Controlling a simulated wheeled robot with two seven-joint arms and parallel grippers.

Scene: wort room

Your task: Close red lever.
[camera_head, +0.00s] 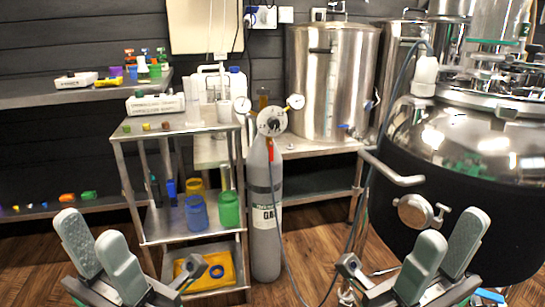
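A small red lever (270,149) shows on the neck of a grey gas cylinder (264,210), just below a round white gauge (272,122). It looks roughly upright, but it is too small to tell its exact setting. My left gripper (90,227) is at the lower left, open and empty, well apart from the cylinder. My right gripper (452,227) is at the lower right, open and empty, in front of the large dark kettle. Neither gripper touches the lever.
A metal shelf cart (180,130) with blue, green and yellow containers stands just left of the cylinder. A steel pot (332,80) stands on a table behind. A large dark kettle (460,190) with a protruding handle fills the right. A hose runs down beside the cylinder.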

